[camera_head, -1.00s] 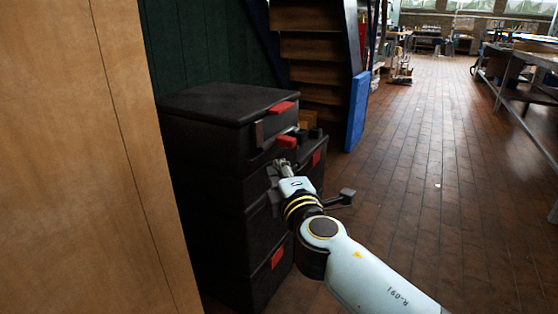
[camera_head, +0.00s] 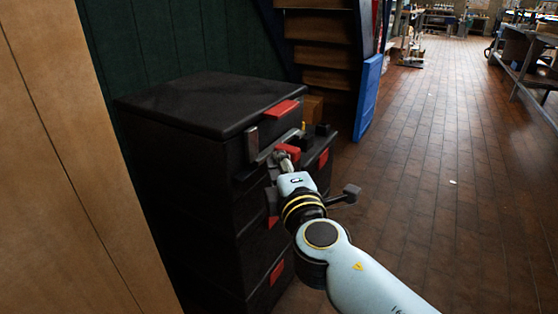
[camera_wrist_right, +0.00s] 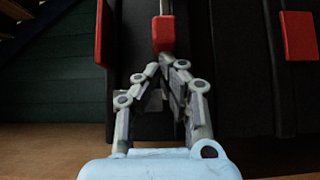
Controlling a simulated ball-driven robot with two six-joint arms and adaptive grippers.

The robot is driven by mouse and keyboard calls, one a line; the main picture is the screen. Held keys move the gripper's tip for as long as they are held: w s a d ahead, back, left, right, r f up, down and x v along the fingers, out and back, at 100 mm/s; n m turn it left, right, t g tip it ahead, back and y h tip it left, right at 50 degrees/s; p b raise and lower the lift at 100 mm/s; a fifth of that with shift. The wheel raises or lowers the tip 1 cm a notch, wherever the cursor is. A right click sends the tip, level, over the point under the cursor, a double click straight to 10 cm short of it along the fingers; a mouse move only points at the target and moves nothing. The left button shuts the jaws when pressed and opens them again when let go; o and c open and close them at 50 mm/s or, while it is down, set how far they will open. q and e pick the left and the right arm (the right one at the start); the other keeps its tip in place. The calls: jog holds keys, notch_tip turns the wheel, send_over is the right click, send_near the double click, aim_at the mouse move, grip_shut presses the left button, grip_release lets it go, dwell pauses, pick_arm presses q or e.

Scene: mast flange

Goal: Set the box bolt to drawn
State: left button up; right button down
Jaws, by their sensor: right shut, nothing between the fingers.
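The box bolt is a grey bar (camera_head: 262,158) with a red handle (camera_head: 288,151), on the front of the top black box (camera_head: 190,125). In the right wrist view the red handle (camera_wrist_right: 164,33) hangs from a thin grey rod, just beyond the fingertips. My right gripper (camera_head: 284,166) is at the handle's lower side, shut and empty. In the right wrist view its fingertips (camera_wrist_right: 167,63) come together just below the handle; whether they touch it I cannot tell. Part of the bar is hidden behind the handle and gripper. My left gripper is out of view.
A red latch (camera_head: 283,109) sits at the lid's edge, and a small grey plate (camera_head: 252,143) on the box front. More black boxes with red latches stand below and behind. A wooden panel (camera_head: 60,170) closes the left side. The floor (camera_head: 440,200) at right is clear.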

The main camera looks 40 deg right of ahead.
aim_at(292, 155)
jog(key=d, duration=0.1)
jog(key=w+d, duration=0.1)
jog(key=d, duration=0.2)
jog(key=shift+w+d, duration=0.1)
jog(key=shift+w, duration=0.3)
jog(key=shift+r, duration=0.1)
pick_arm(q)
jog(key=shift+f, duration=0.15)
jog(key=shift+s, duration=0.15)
